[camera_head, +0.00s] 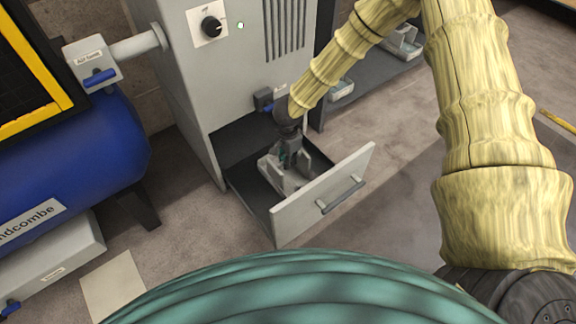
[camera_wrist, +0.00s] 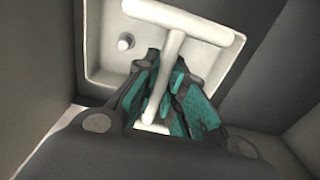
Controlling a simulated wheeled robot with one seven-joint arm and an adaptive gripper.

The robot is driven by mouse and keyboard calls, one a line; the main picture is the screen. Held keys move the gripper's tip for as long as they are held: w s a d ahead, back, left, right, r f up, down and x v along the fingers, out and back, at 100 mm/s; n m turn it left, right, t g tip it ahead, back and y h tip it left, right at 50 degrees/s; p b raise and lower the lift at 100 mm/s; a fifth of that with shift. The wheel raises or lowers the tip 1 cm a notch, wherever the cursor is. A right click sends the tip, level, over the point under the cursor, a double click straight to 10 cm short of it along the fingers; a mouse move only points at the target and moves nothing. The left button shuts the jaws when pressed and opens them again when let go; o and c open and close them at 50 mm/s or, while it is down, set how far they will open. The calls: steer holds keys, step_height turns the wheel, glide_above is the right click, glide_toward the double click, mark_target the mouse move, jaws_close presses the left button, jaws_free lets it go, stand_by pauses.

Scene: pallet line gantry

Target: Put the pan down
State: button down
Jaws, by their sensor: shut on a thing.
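The pan (camera_head: 273,174) is a shallow pale grey tray with a raised bar handle. It is inside the open bottom drawer (camera_head: 322,196) of the grey cabinet. My gripper (camera_head: 291,160) reaches down into the drawer and is shut on the pan's handle. In the wrist view the teal finger pads of my gripper (camera_wrist: 168,92) close around the handle bar, and the pan (camera_wrist: 105,68) shows a small round knob on its floor. Dark drawer walls surround it. I cannot tell whether the pan touches the drawer floor. Part of it is hidden by my gripper.
The grey cabinet (camera_head: 225,90) with a knob and green light rises behind the drawer. Similar pale pans (camera_head: 404,44) sit on a low dark shelf at the right. A blue tank (camera_head: 70,175) stands at left. The floor right of the drawer is clear.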

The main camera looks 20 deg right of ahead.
step_height(320, 180, down, 2)
steer(key=shift+f+b, duration=0.2)
steer(key=shift+b, duration=0.1)
steer(key=shift+r, duration=0.1)
steer(key=c, duration=1.5)
jaws_free()
step_height(320, 180, up, 12)
steer(key=p, duration=0.5)
